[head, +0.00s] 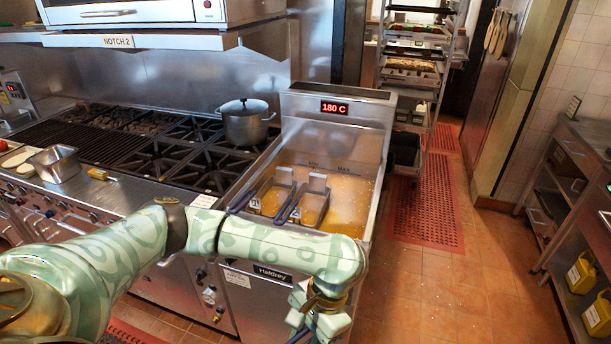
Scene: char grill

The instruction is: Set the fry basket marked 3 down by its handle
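Two fry baskets sit side by side in the golden oil of the fryer (388,108), the left basket (275,193) and the right basket (311,207). Each has a dark blue handle towards the fryer's front left edge and a small pale tag. The tags are too small to read, so I cannot tell which basket is marked 3. My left arm crosses the front of the fryer from the left and bends down at its right end to the bottom edge. Its gripper fingers do not show. My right gripper is out of view.
A lidded pot (246,124) stands on the burner range (160,158) left of the fryer. A metal pan (55,163) stands at the far left. A tray rack (412,75) stands behind the fryer. Open tiled floor (450,290) lies to the right.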

